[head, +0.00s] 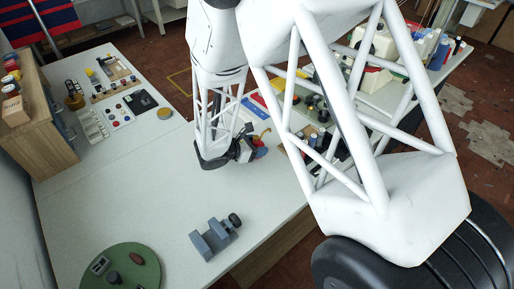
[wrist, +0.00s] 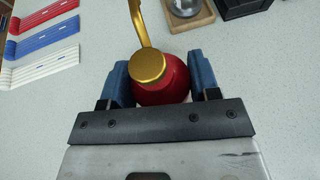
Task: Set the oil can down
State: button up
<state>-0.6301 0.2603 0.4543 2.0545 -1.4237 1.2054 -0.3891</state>
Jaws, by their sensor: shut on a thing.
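The oil can is a round red body (wrist: 160,88) with a brass-coloured cap and a long brass spout. In the wrist view my gripper (wrist: 162,85) is shut on the red body, with one blue finger on each side. The spout points away from the gripper, toward the top of the picture. In the head view the oil can (head: 260,149) shows small beside my gripper (head: 250,150), over the far right part of the white table (head: 160,185). I cannot tell whether its base touches the table.
Red, blue and white strips (wrist: 42,50) lie left of the can. A wooden coaster with a glass item (wrist: 186,12) and a black tray (wrist: 245,8) lie beyond it. A grey vise (head: 214,238) and a green round mat (head: 120,268) are near the front. The table's middle is clear.

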aim_at(257, 138)
jog(key=shift+r, duration=0.15)
jog(key=shift+r, duration=1.65)
jog(key=s+d, duration=0.2)
jog(key=s, duration=0.3)
jog(key=s+d+r, duration=0.1)
jog(key=s, duration=0.4)
jog(key=s+d, duration=0.2)
jog(key=s, duration=0.3)
jog(key=shift+d+r, duration=0.3)
jog(key=shift+w, duration=0.1)
jog(key=w+d+r, duration=0.1)
jog(key=w+d, duration=0.2)
jog(key=w, duration=0.7)
jog(key=w+d+r, duration=0.2)
jog(key=w+d, duration=0.1)
jog(key=w, duration=0.8)
jog(key=w+d+r, duration=0.2)
jog(key=w+d, duration=0.1)
jog(key=w, duration=0.7)
jog(key=shift+w+d, duration=0.3)
jog(key=shift+d, duration=0.1)
